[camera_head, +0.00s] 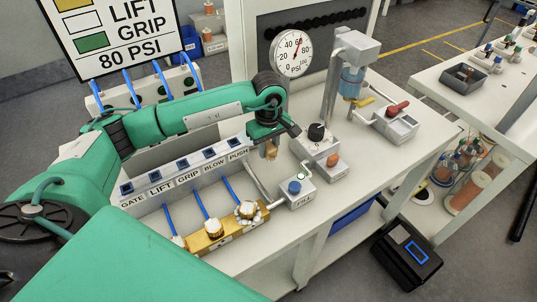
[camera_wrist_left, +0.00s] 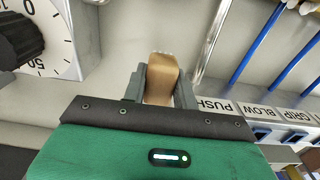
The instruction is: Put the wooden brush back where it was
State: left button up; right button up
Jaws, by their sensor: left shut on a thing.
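My left gripper (camera_head: 269,146) reaches over the white workbench from the left and points down, just right of the PUSH label. It is shut on the wooden brush (camera_head: 271,154), of which only a small tan piece shows below the fingers. In the left wrist view the brush (camera_wrist_left: 162,68) is a tan wooden block between the two grey fingers. My right gripper is not in view.
A labelled panel (camera_head: 187,178) with blue tubes and a brass manifold (camera_head: 213,233) stand left of the gripper. A FILL box (camera_head: 296,190), a black-knobbed box (camera_head: 317,147) and a pressure gauge (camera_head: 292,54) are close by. Bare bench (camera_head: 368,170) lies to the right.

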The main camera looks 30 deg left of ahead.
aim_at(269, 157)
pick_arm(q)
notch_tip(269, 157, down, 4)
jog(key=shift+f+p, duration=0.1)
jog(key=shift+p, duration=0.35)
jog(key=shift+f, duration=0.2)
jog(key=o, duration=1)
jog(key=shift+r, duration=0.1)
